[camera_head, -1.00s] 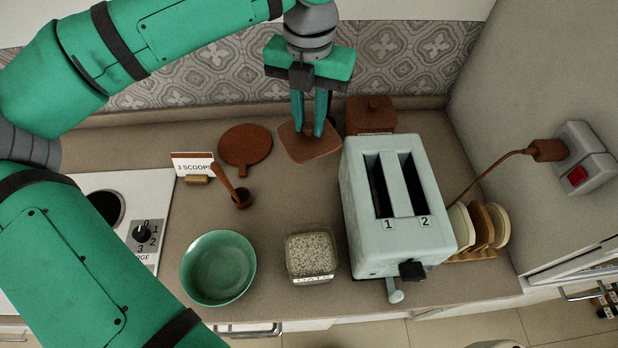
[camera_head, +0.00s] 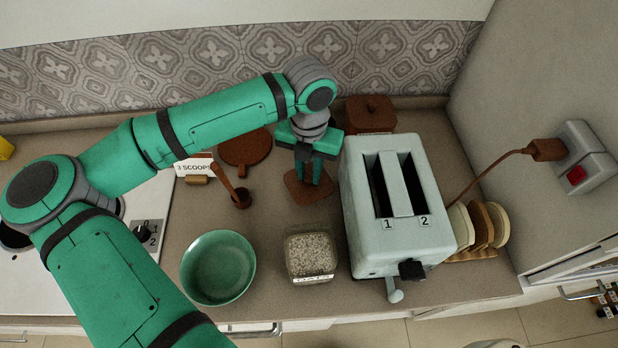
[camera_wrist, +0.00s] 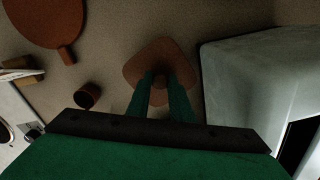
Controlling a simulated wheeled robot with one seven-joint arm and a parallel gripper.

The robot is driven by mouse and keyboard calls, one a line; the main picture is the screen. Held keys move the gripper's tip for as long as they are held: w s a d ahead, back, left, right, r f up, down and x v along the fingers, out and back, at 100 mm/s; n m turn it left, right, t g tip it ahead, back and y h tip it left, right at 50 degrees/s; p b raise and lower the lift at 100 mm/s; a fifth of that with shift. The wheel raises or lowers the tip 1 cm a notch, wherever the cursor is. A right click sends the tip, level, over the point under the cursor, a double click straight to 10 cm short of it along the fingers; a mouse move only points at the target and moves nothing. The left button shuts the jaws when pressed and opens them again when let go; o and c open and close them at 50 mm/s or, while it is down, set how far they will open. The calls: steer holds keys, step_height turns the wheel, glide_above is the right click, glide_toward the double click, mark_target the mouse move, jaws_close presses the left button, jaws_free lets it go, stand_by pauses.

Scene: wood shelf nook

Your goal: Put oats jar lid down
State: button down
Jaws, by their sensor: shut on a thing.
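The oats jar lid (camera_head: 308,191) is a brown, rounded square with a small knob; it also shows in the wrist view (camera_wrist: 160,60). My gripper (camera_head: 308,178) is shut on the lid's knob, with both fingers pointing down. In the wrist view my fingertips (camera_wrist: 160,80) meet at the knob. The lid is at or very near the counter, left of the toaster; I cannot tell whether it touches the counter. The open glass oats jar (camera_head: 310,254), full of oats, stands in front of the lid.
The white toaster (camera_head: 395,215) stands close on the right. A brown scoop (camera_head: 240,198), a green bowl (camera_head: 218,268) and a "3 SCOOPS" card (camera_head: 194,165) are left. A round brown board (camera_head: 245,148) and a brown lidded box (camera_head: 370,115) are behind.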

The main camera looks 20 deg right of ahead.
mark_target(309, 175)
steer(key=shift+f, duration=1.75)
steer(key=shift+f, duration=0.2)
steer(key=c, duration=1.6)
jaws_free()
steer(key=shift+r, duration=0.15)
step_height(309, 175, up, 12)
steer(key=shift+r, duration=0.1)
